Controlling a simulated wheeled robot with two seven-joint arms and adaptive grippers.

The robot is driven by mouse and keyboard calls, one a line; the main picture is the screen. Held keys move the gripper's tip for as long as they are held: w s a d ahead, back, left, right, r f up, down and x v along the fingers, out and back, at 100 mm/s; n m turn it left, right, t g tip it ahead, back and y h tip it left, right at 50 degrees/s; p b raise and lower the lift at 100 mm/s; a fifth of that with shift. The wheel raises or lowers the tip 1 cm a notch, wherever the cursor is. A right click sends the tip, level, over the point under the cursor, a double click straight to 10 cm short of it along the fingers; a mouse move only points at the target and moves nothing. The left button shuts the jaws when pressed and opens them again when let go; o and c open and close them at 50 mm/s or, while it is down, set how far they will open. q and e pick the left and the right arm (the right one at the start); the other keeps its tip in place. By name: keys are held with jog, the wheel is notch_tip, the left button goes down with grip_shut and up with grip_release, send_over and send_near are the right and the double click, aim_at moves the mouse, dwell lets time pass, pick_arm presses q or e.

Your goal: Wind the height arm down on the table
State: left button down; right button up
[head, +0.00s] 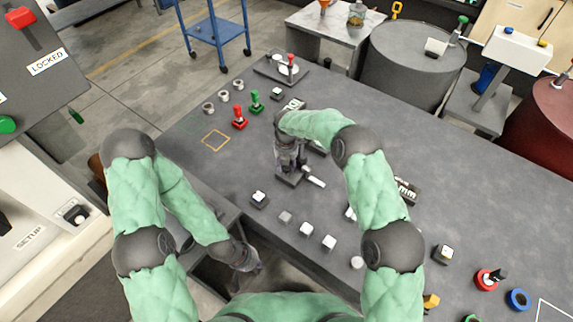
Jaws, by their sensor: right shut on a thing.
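My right gripper (291,165) reaches down over a small device on the grey table, which I take to be the height arm. The device's dark base (287,181) shows below the fingers, and a pale cylindrical piece (315,178) sticks out to its right. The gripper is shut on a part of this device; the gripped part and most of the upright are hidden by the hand. My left gripper (245,262) hangs low by the table's front edge, away from the device; its fingers are too dark and small to tell open from shut.
Several small blocks and buttons line the front edge. A grey barrel (410,72) stands behind.

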jog(key=shift+s+a, duration=0.15)
jog(key=shift+a, duration=0.05)
jog(key=o, duration=1.1)
jog(key=shift+o, duration=0.2)
jog(key=shift+r, duration=0.2)
notch_tip(320, 180, up, 12)
jog(key=shift+f, duration=0.2)
